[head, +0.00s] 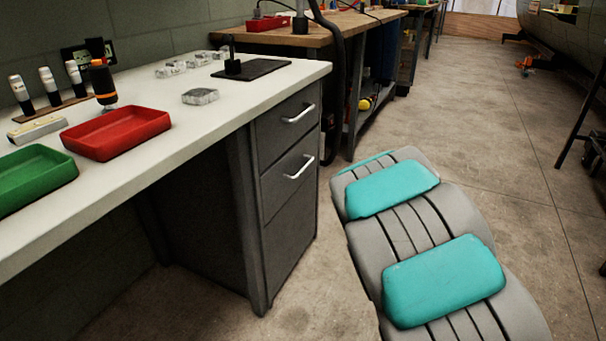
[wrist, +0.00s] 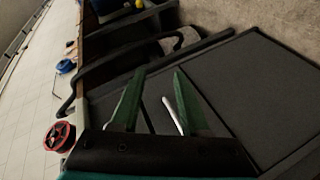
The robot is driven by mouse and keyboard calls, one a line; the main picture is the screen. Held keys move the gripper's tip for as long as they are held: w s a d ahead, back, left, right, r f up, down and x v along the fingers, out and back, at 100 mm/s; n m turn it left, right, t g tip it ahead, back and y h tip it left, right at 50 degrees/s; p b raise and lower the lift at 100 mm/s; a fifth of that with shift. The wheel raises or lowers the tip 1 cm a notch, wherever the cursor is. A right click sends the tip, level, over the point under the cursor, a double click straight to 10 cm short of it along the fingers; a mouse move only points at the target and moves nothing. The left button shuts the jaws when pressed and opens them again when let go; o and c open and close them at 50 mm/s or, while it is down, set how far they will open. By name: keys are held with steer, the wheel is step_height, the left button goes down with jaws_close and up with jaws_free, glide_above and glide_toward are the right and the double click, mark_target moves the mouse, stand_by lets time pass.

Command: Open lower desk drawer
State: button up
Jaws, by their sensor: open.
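The desk's dark grey drawer unit stands under the white desktop in the head view. Its upper drawer (head: 287,123) and lower drawer (head: 289,176) both look closed. The lower drawer's pale bar handle (head: 299,167) is in plain sight. In the wrist view, my gripper (wrist: 158,72) is open, with two green fingers spread apart. A pale bar handle (wrist: 172,116) shows between the fingers, closer to the right one. I cannot tell which drawer it belongs to, or whether a finger touches it. My gripper is not visible in the head view.
The white desktop (head: 232,98) holds a red tray (head: 116,133), a green tray (head: 32,180) and small tools. A wooden-topped workbench (head: 330,27) stands behind. Open concrete floor (head: 480,110) lies to the right. A red reel (wrist: 59,136) shows in the wrist view.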

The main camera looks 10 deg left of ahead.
steer(key=w+a+f+n+t+y, duration=0.2)
steer(key=w+a+n+y, duration=0.15)
steer(key=a, duration=0.35)
steer(key=n+t+y+b, duration=0.1)
steer(key=n+y, duration=0.3)
glide_toward(303, 168)
steer(key=x, duration=0.4)
steer(key=shift+f+x, duration=0.15)
steer(key=shift+x, duration=1.35)
steer(key=shift+f+x, duration=0.2)
steer(key=shift+x, duration=1.3)
jaws_close()
